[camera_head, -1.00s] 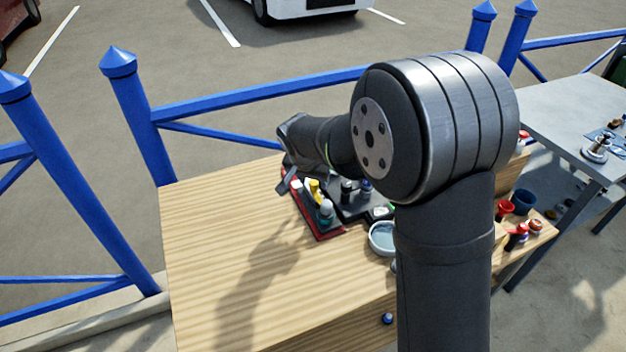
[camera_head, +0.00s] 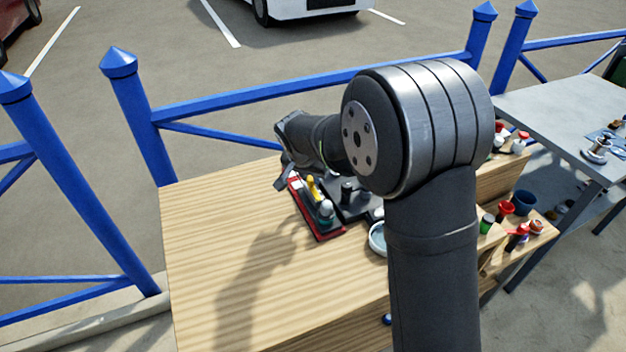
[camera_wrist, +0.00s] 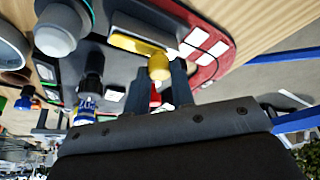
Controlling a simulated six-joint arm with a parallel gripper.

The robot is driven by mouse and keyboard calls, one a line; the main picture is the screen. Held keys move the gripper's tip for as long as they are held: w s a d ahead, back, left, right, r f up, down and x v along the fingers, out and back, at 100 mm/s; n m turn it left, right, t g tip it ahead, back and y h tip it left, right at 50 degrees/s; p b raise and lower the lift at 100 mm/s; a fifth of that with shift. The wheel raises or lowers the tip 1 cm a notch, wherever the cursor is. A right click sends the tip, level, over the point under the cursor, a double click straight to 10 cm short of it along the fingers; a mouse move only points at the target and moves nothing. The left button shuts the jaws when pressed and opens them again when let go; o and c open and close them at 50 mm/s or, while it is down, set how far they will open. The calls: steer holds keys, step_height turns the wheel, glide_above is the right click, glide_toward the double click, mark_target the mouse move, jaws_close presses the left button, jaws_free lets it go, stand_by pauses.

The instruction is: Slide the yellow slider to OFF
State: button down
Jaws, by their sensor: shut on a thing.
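The yellow slider (camera_wrist: 158,67) is in the upper middle of the wrist view, with a rounded yellow end and a yellow strip (camera_wrist: 130,44) running along a pale bar. Small white labels lie beside it, but I cannot read their words. It also shows in the head view (camera_head: 313,189) on the red-edged panel (camera_head: 322,236). My gripper (camera_wrist: 159,73) has its two dark fingers on either side of the slider's rounded end and is shut on it. In the head view my gripper (camera_head: 282,180) is at the panel's far left end; its fingertips are partly hidden.
A round dish (camera_head: 377,240) sits right of the panel. The wooden tabletop (camera_head: 215,230) is clear on the left. A blue railing (camera_head: 260,92) runs behind.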

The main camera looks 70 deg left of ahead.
steer(key=shift+a+r, duration=0.1)
steer(key=shift+a, duration=0.35)
steer(key=c, duration=1.2)
jaws_free()
steer(key=v, duration=1.7)
steer(key=shift+r, duration=0.15)
steer(key=x, duration=1.7)
steer(key=shift+f, duration=0.25)
steer(key=shift+d, duration=0.1)
